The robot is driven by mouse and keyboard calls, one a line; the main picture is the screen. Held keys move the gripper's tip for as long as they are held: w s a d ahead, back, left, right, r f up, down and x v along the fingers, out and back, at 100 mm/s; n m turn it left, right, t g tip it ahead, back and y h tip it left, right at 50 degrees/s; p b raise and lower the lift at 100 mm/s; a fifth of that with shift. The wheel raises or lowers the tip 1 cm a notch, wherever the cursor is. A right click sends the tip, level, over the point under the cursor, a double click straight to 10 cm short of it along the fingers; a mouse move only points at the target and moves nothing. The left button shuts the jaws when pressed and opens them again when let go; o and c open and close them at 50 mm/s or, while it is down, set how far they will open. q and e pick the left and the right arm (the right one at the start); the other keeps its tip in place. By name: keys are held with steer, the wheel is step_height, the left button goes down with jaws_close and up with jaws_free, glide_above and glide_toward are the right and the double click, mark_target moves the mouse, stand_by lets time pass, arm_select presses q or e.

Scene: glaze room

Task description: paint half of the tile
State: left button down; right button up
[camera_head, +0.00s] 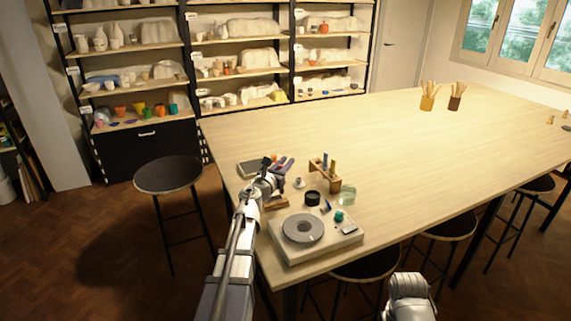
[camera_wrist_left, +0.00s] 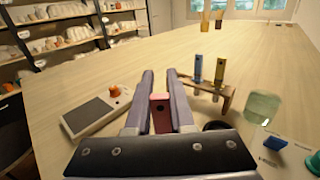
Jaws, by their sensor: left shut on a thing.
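My left gripper (camera_head: 281,165) is above the near left part of the table. In the left wrist view its two fingers (camera_wrist_left: 160,75) are shut on a small red block-like piece (camera_wrist_left: 161,112) with a dark hole in its face. The rest of that piece is hidden by the gripper. A flat pale slab with a grey face (camera_wrist_left: 93,113) lies on the table left of the fingers; it also shows in the head view (camera_head: 248,169). It may be the tile, but I cannot tell for sure. A small orange knob (camera_wrist_left: 114,91) shows at its far edge. My right gripper is not in view.
A wooden rack (camera_wrist_left: 229,100) with blue and yellow upright pieces stands right of the gripper. Near it are a greenish glass jar (camera_head: 348,194), a black cup (camera_head: 312,198) and a pale board with a grey disc (camera_head: 302,228). The table's far part is mostly clear.

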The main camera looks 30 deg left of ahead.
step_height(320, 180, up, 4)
steer(key=p, duration=0.3)
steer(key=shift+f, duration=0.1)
